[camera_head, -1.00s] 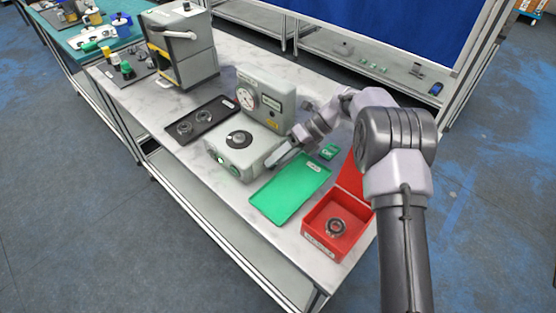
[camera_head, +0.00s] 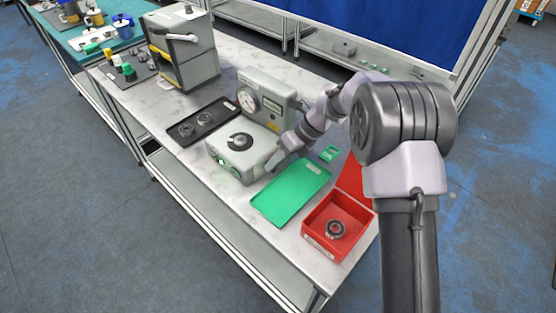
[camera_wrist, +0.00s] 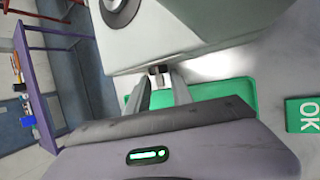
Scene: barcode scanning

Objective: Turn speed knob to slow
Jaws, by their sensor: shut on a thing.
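The grey machine (camera_head: 243,162) stands on the marble-topped table, with a dark round disc (camera_head: 239,142) on its top and a green light on its front. My gripper (camera_head: 273,162) is low against the machine's right side. In the wrist view, my gripper (camera_wrist: 158,82) has its two fingers closed around a small dark-and-silver knob (camera_wrist: 159,69) that sticks out of the machine's side wall. The knob is mostly hidden between the fingertips, so its setting and any markings cannot be read. In the head view the knob is hidden by my gripper.
A green tray (camera_head: 290,195) lies just right of the machine. A green OK block (camera_head: 328,154) is behind it. A red box (camera_head: 318,238) holding a bearing ring stands nearer. A black tray (camera_head: 200,125) with rings lies left. A gauge panel (camera_head: 268,95) rises behind.

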